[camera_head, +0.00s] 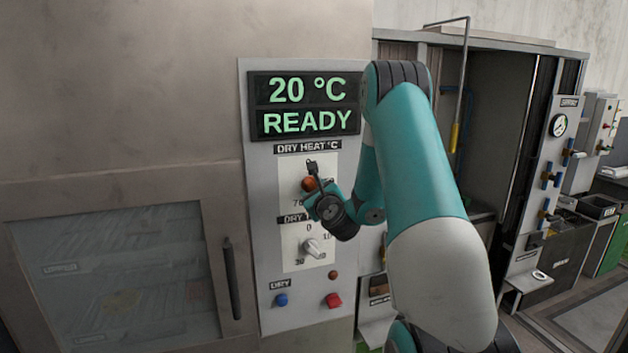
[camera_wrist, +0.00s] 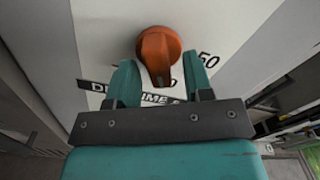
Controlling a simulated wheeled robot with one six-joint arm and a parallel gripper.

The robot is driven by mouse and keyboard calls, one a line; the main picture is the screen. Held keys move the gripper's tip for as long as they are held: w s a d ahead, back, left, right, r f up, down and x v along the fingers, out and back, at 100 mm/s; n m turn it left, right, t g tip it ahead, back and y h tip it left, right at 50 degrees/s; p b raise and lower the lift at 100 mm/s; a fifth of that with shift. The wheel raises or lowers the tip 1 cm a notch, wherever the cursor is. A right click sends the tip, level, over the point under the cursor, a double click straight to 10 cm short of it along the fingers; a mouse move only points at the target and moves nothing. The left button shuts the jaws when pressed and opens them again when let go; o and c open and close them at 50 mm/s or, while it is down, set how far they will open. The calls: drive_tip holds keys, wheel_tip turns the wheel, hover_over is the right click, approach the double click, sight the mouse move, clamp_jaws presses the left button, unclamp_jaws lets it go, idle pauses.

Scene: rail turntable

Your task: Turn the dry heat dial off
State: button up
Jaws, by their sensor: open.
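The orange dry heat dial (camera_head: 309,184) sits on a white plate under the "DRY HEAT °C" label (camera_head: 308,147). In the head view my gripper and wrist partly cover it. In the wrist view the dial (camera_wrist: 158,50) shows clearly, with its raised grip pointing down the picture and a "50" to its right. My gripper (camera_wrist: 160,80) is open, its teal fingers on either side of the lower end of the grip, with gaps visible. In the head view my gripper (camera_head: 314,200) is at the dial's lower side. I cannot tell whether either finger touches it.
The display (camera_head: 306,105) reads "20 °C READY". Below are a pale dry time dial (camera_head: 312,247), a blue button (camera_head: 281,300) and a red button (camera_head: 333,300). A windowed door with a dark handle (camera_head: 231,278) is at left; an open cabinet (camera_head: 492,130) is at right.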

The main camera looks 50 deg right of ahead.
drive_tip(key=shift+w+d, duration=0.15)
drive_tip(key=shift+w, duration=0.1)
drive_tip(key=shift+c, duration=0.5)
clamp_jaws()
